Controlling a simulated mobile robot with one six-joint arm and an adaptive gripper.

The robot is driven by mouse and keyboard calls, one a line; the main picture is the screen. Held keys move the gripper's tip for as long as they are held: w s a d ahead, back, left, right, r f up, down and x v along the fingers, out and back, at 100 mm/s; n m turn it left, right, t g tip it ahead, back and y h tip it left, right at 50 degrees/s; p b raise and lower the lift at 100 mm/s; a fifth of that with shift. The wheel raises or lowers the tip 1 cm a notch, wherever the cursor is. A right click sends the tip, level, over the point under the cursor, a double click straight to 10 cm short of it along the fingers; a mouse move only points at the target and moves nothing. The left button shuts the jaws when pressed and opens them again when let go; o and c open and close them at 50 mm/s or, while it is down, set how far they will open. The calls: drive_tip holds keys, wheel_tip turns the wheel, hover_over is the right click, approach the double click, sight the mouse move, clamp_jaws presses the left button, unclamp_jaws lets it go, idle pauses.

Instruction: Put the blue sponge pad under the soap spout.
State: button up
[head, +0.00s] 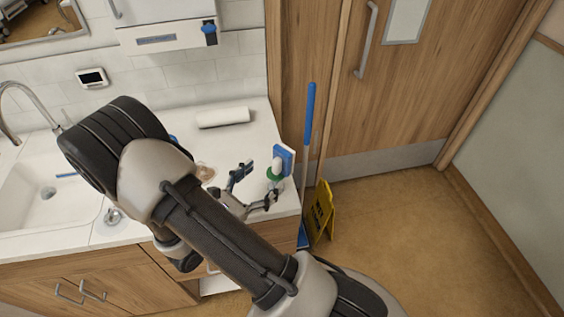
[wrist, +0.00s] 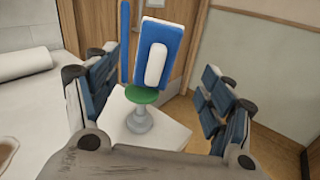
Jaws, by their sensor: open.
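A blue pad with a white oval grip (head: 283,155) stands upright at the right end of the counter. In the wrist view this blue pad (wrist: 174,40) rises above a green disc (wrist: 142,95) on a grey stand. I take it to be the sponge pad. My gripper (head: 258,186) is open, close to the stand, with its fingers spread. In the wrist view the stand and pad lie between the two fingers, apart from both. A white wall dispenser with a blue part (head: 209,32) hangs at the top; I cannot tell if this is the soap spout.
A white roll (head: 223,117) lies at the back of the counter (head: 250,108). The sink (head: 40,185) is at the left, with a small metal fitting (head: 113,217) beside it. A blue-handled pole (head: 309,115) and yellow floor sign (head: 321,212) stand off the counter's right end.

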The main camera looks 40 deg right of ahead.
sight(274, 165)
drive_tip(key=d, duration=0.2)
drive_tip(key=w+d, duration=0.1)
drive_tip(key=d, duration=0.2)
drive_tip(key=d+b, duration=0.1)
drive_tip(key=d, duration=0.1)
drive_tip(key=shift+w+d+r, duration=0.15)
drive_tip(key=shift+d+r, duration=0.1)
drive_tip(key=shift+d, duration=0.05)
drive_tip(key=c, duration=1.2)
drive_tip(key=shift+r, duration=0.1)
